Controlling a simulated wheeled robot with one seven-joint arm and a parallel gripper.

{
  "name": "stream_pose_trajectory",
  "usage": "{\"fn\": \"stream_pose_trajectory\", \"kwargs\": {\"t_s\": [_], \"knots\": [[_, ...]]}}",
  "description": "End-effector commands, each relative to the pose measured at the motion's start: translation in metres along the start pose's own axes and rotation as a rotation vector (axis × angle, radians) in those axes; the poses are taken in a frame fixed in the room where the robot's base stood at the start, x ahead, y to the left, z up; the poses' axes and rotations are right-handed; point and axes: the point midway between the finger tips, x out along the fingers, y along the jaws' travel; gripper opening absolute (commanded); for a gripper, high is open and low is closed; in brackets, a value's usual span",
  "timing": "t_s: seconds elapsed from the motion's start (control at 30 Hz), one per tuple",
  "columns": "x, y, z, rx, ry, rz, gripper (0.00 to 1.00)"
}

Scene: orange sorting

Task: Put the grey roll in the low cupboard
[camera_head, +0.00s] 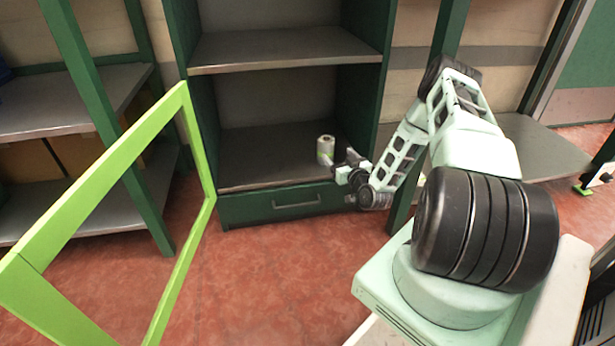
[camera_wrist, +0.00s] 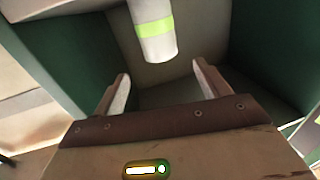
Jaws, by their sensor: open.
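The grey roll (camera_head: 325,148) is a pale cylinder with a lime-green band. It stands upright on the lower shelf of the low cupboard (camera_head: 255,155), at the right, near the front edge. My gripper (camera_head: 337,167) is open and empty, just in front of and beside the roll. In the wrist view, the roll (camera_wrist: 155,30) is at the top middle, beyond and roughly between the spread fingertips of my gripper (camera_wrist: 160,72), and a gap shows on both sides. The cupboard's lime-green door frame (camera_head: 195,140) stands open to the left.
A middle shelf (camera_head: 285,48) is above the roll, and a green drawer (camera_head: 295,202) with a handle is below. A dark green side wall stands close on the right. Grey shelving (camera_head: 70,100) is at the left. The red floor (camera_head: 270,270) in front is clear.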

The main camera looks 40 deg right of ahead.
Motion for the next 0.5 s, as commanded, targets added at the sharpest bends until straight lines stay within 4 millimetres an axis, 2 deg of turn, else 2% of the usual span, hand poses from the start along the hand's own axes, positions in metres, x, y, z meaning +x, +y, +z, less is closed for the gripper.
{"fn": "stream_pose_trajectory", "kwargs": {"t_s": [0.07,0.17,0.27,0.33,0.43,0.5], "knots": [[0.002,-0.004,-0.002,-0.002,-0.007,-0.011,0.75],[0.015,-0.029,-0.012,-0.011,-0.052,-0.070,0.75],[0.032,-0.080,-0.031,-0.035,-0.151,-0.182,0.75],[0.039,-0.129,-0.047,-0.062,-0.246,-0.278,0.75],[0.032,-0.200,-0.070,-0.107,-0.391,-0.403,0.75],[0.016,-0.247,-0.087,-0.146,-0.492,-0.480,0.75]]}}
